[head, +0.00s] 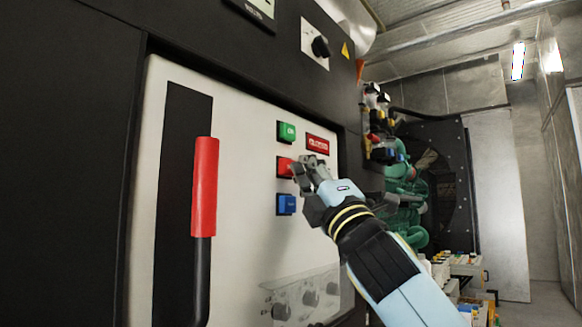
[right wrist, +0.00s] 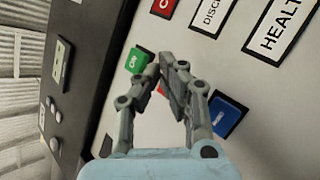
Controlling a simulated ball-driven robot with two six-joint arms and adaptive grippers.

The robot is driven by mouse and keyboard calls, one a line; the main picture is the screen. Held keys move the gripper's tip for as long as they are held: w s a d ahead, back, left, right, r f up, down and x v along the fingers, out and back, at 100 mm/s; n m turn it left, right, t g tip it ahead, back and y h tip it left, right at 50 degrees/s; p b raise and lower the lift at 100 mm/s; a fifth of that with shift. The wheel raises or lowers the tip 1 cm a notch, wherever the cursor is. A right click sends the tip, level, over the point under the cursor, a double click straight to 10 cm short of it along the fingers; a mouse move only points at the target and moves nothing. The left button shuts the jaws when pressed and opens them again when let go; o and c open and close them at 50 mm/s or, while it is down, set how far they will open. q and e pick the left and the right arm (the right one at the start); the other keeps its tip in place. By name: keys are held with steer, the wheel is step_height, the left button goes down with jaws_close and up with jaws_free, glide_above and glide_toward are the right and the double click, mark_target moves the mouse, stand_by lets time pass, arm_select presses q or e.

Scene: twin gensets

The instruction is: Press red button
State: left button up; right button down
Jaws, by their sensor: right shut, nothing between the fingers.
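The red button (head: 284,167) is on the white panel (head: 250,125) in the head view, between a green button (head: 287,131) above and a blue button (head: 286,204) below. My right gripper (head: 299,169) is shut and empty, with its fingertips at the right edge of the red button. I cannot tell whether they touch it. In the right wrist view, the fingers (right wrist: 168,72) hide most of the red button; only a small red patch shows between them. The green button (right wrist: 137,60) and blue button (right wrist: 228,117) lie either side. My left gripper is not in view.
A red-handled lever (head: 204,187) stands on the panel at left. A red label (head: 318,144) sits right of the green button. A rotary switch (head: 320,46) is above, and knobs (head: 310,297) are below. Green machinery (head: 405,200) stands behind at right, beside an open aisle.

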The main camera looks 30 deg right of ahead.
steer(key=shift+w, duration=0.25)
steer(key=shift+s, duration=0.1)
stand_by(0.6)
steer(key=shift+s+d, duration=0.2)
steer(key=shift+s, duration=0.55)
steer(key=shift+b, duration=0.3)
steer(key=s+b, duration=0.1)
steer(key=s+d+b, duration=0.1)
steer(key=s, duration=0.1)
steer(key=s+d+b, duration=0.1)
steer(key=shift+s+b, duration=0.3)
steer(key=shift+f, duration=0.1)
